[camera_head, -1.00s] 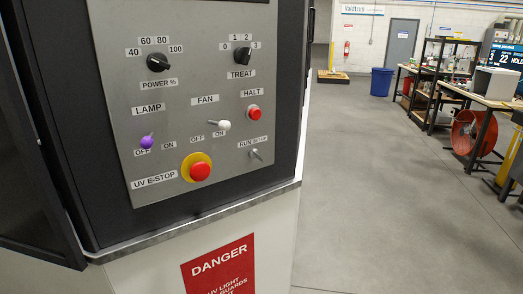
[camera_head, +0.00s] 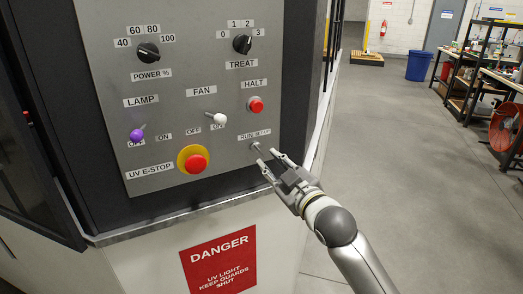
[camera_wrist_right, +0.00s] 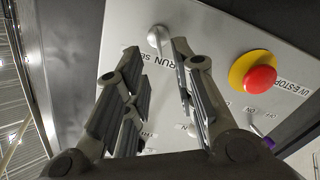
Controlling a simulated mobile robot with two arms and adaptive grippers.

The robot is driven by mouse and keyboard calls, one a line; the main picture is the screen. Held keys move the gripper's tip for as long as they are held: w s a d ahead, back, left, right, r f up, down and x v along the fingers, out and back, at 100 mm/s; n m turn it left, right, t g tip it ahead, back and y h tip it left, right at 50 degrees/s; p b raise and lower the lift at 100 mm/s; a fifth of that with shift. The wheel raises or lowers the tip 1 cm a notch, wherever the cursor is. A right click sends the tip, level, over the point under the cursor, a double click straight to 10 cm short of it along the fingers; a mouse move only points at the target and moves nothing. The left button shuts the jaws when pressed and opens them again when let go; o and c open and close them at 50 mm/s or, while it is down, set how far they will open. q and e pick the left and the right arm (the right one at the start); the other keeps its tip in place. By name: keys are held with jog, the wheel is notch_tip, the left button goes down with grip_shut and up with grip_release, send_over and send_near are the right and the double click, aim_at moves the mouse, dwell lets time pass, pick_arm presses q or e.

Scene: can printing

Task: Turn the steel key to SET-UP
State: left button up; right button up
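The steel key (camera_head: 256,147) sits in the lower right of the grey control panel, by the RUN / SET-UP label (camera_head: 254,135). In the right wrist view the key (camera_wrist_right: 157,37) shows as a small rounded metal piece. My right gripper (camera_head: 270,158) is at the panel, just below and right of the key. In the wrist view its two fingers (camera_wrist_right: 156,49) are apart, with the key between or just beyond their tips. I cannot tell whether either finger touches it. The key's exact angle is too small to read. My left gripper is not in view.
The red UV E-STOP button (camera_head: 196,163) on its yellow ring is left of the key. The red HALT button (camera_head: 256,105) is above it, and the white FAN switch (camera_head: 216,119) is up to the left. A metal ledge (camera_head: 180,222) runs below the panel. Open floor lies to the right.

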aim_at(257, 149)
jog(key=p+x, duration=0.1)
jog(key=x, duration=0.5)
jog(key=shift+w+p, duration=0.3)
jog(key=shift+w, duration=0.05)
jog(key=shift+a, duration=0.1)
grip_shut()
